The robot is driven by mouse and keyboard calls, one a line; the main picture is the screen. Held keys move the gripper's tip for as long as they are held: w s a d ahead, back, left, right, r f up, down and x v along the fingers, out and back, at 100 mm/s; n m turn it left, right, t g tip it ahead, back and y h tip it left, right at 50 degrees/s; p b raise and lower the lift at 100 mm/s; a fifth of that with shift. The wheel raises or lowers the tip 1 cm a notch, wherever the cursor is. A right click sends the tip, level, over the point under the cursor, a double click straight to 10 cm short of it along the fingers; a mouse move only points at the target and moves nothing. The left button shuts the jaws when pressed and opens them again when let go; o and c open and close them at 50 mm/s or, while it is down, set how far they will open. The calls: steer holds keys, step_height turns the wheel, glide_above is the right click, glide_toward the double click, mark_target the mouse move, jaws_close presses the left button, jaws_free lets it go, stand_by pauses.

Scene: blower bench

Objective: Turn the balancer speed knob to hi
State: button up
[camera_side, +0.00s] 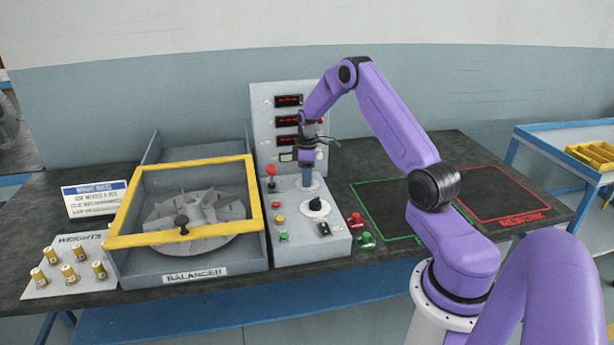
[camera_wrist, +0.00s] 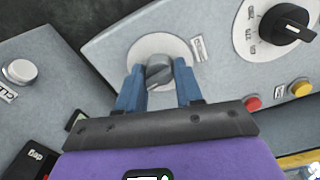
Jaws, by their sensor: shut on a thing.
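A grey knob (camera_wrist: 158,72) sits on a round white dial plate (camera_wrist: 148,46) on the balancer's control panel. My gripper (camera_wrist: 159,80) is shut on this knob, with one blue finger on each side. In the side view my gripper (camera_side: 308,184) reaches down to the back part of the panel, and its fingers hide the knob. A small label beside the dial is too blurred to read. A black pointer knob (camera_wrist: 285,25) on a numbered white dial is apart from my gripper. It also shows nearer the front in the side view (camera_side: 316,205).
Red (camera_wrist: 253,104) and yellow (camera_wrist: 300,88) buttons sit near the knobs. A red-topped lever (camera_side: 271,172) stands left of my gripper. The balancer tub (camera_side: 190,258) with its yellow-framed lid is farther left. An upright panel with red displays (camera_side: 288,101) rises behind.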

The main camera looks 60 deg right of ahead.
steer(key=m, duration=0.7)
stand_by(0.5)
steer(key=o, duration=1)
steer(key=shift+r, duration=0.1)
step_height(320, 180, up, 17)
steer(key=shift+r, duration=0.15)
